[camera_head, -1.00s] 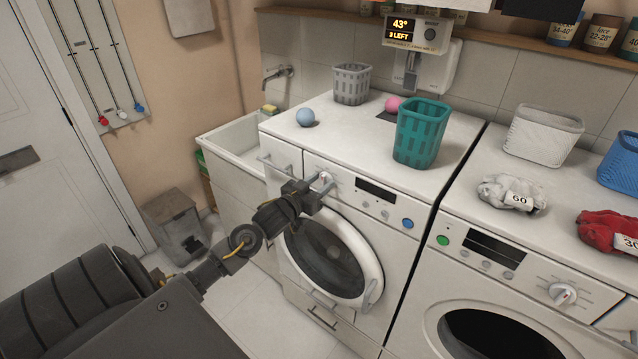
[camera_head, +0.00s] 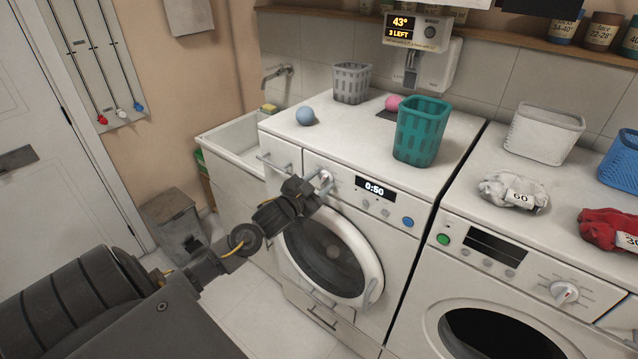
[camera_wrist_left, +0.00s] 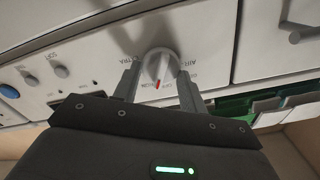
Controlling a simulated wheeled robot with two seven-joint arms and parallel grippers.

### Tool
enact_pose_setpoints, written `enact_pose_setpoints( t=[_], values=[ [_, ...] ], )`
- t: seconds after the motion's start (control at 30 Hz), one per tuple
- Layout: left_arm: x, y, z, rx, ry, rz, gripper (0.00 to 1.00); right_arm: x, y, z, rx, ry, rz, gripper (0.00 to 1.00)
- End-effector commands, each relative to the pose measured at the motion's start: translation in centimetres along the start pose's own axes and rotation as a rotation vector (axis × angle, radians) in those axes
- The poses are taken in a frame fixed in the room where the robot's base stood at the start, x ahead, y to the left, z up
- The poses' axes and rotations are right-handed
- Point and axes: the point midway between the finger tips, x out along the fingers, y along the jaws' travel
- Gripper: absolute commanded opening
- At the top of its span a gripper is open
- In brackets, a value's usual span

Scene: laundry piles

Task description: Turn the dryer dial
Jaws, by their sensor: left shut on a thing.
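The dryer (camera_head: 290,235) is the white front-loading machine on the left. Its white dial (camera_head: 325,177) sits at the upper left of the front panel, and its display (camera_head: 374,188) is lit and reads 0:50. My left gripper (camera_head: 319,186) is at the panel with its fingers on the dial. In the left wrist view the gripper's two fingers (camera_wrist_left: 158,78) stand on either side of the dial (camera_wrist_left: 159,64), whose red pointer mark shows toward the gripper. Most of the lettering around the dial is hidden or hard to read. My right gripper is not in view.
The dryer's round door (camera_head: 333,257) is shut just below my left gripper. A second machine (camera_head: 470,275) stands close on the right. A bin (camera_head: 177,226) stands on the floor at left.

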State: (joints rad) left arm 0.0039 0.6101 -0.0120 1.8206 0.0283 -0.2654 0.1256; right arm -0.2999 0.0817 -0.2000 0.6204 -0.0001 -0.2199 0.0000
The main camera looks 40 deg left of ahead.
Motion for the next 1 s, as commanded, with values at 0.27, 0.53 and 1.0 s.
enact_pose_setpoints(
  t=[0.27,0.53,1.0],
  values=[
    [0.0,0.2,0.1,0.264,0.000,0.000,0.19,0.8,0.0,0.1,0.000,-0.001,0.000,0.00],
    [0.0,0.3,0.2,0.517,0.001,0.000,0.19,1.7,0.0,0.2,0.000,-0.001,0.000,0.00],
    [0.0,0.4,0.2,0.836,0.001,0.000,0.19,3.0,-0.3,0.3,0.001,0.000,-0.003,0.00]
  ],
)
